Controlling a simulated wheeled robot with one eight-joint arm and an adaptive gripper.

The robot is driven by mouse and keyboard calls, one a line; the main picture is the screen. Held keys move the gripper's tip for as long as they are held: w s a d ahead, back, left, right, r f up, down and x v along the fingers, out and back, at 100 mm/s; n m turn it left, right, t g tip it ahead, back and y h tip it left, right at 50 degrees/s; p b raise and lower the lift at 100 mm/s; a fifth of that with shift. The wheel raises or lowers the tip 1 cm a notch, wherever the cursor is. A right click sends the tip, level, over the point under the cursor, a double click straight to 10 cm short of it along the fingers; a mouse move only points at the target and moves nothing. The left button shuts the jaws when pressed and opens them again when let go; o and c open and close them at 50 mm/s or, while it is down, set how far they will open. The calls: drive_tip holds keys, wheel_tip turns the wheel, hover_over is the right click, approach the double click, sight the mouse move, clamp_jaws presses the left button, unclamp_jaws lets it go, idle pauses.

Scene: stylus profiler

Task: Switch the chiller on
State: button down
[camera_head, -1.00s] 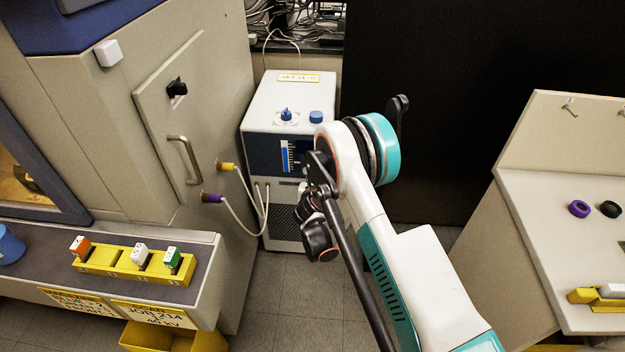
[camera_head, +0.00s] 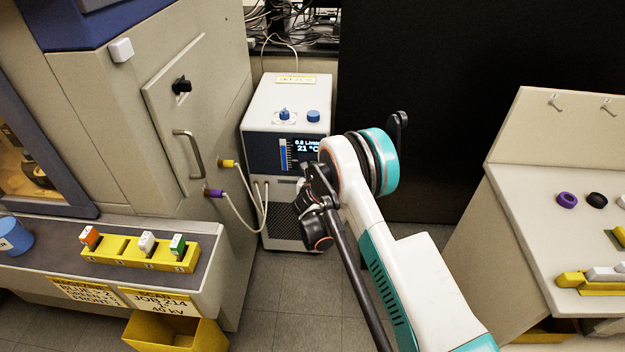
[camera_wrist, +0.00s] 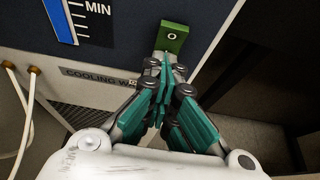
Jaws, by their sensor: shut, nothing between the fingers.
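The chiller (camera_head: 287,105) is a white box with a dark blue front panel, standing on the floor beside the large beige cabinet. Its display (camera_head: 306,147) is lit and reads about 0.8 L/min and 21 °C. In the wrist view a green rocker switch (camera_wrist: 172,38) marked O sits on the panel above the "COOLING W..." label (camera_wrist: 100,77). My gripper (camera_wrist: 165,68) is shut and empty, its fingertips at the lower edge of the switch. They cover its lower part, and I cannot tell whether they touch it. In the head view my arm hides the switch.
Two pale hoses (camera_head: 245,200) run from the chiller front to yellow and purple fittings on the cabinet. A level gauge (camera_wrist: 62,20) is left of the switch. A bench (camera_head: 520,190) stands at right. Floor is clear in front of the chiller.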

drive_tip(key=shift+w+r, duration=0.1)
drive_tip(key=shift+r, duration=0.85)
